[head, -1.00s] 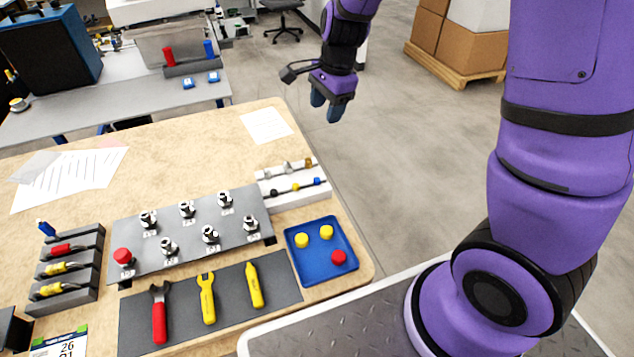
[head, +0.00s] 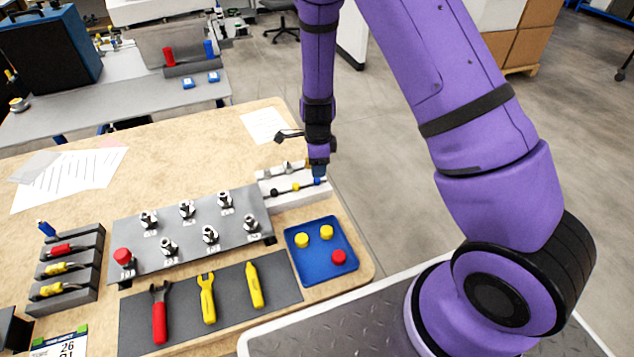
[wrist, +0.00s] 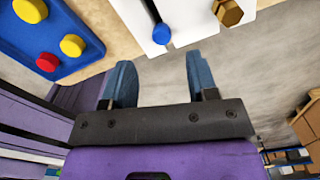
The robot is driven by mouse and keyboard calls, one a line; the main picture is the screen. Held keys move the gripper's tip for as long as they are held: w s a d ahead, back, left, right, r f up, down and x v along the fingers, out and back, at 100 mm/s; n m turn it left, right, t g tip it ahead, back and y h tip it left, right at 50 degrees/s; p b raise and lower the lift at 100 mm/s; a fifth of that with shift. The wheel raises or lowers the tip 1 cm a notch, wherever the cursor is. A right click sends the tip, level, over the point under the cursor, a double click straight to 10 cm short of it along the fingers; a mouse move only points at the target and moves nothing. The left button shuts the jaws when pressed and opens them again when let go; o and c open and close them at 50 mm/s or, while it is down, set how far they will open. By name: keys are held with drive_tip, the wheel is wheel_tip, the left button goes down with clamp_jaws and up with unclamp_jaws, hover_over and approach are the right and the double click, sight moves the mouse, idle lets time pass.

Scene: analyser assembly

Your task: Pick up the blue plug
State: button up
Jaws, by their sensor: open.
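The blue plug (wrist: 161,34) is the round blue end of a dark rod lying on a white holder (wrist: 130,10) in the wrist view. In the head view the blue plug (head: 317,182) shows just below my gripper (head: 319,170), at the right end of the white holder (head: 300,196). In the wrist view my gripper (wrist: 160,82) is open and empty. Its two blue fingers point toward the holder, with the plug ahead of the gap between them and apart from both.
A brass hex fitting (wrist: 228,12) sits beside the plug. A blue tray (head: 294,262) with yellow and red caps stands nearby. A grey panel (head: 185,232) with metal fittings is to the left. Tools lie on a dark mat (head: 180,310). Open floor is to the right.

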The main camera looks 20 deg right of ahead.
sight(317, 184)
drive_tip(key=shift+w+f, duration=0.15)
drive_tip(key=shift+f, duration=2.75)
clamp_jaws()
